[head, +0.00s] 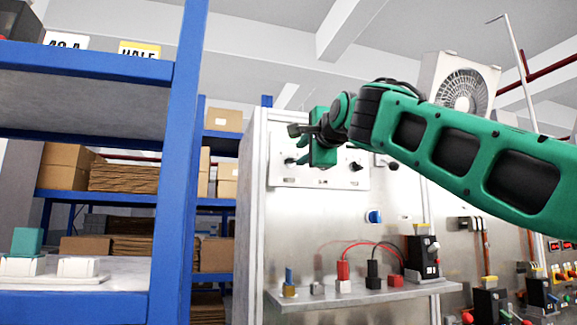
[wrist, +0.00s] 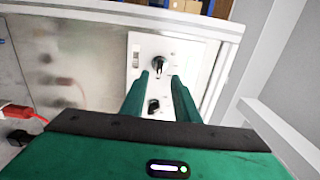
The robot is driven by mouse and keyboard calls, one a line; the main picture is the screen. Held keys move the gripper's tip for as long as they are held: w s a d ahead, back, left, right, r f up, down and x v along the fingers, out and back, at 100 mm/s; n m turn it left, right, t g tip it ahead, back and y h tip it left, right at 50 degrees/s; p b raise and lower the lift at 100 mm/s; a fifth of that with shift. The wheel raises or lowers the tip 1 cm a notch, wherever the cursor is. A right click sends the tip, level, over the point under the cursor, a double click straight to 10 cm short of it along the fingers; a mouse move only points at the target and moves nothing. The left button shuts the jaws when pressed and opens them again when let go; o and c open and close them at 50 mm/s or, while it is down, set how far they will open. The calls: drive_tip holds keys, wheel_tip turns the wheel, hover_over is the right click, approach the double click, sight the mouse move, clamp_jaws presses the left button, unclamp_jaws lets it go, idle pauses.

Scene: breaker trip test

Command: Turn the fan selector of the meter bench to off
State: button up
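The meter bench has an upright metal panel with a white selector plate (head: 335,178), also in the wrist view (wrist: 190,60). In the head view a black knob (head: 290,162) is at the plate's left and another (head: 355,166) at its right. The small labels are too blurred to tell which is the fan selector. My gripper (head: 304,152) is in front of the plate and covers its middle. In the wrist view my gripper (wrist: 160,82) is open and empty. One knob (wrist: 159,64) shows just beyond the fingertips; another (wrist: 153,105) shows between the fingers.
A blue knob (head: 374,216) sits lower on the panel. A shelf (head: 360,295) below carries a black breaker block (head: 422,258), red and black plugs and leads. A blue rack (head: 175,170) with boxes stands at left. A fan unit (head: 462,88) is above.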

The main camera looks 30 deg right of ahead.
sight(293, 160)
drive_tip(key=x, duration=0.8)
drive_tip(key=shift+a+f, duration=0.1)
clamp_jaws()
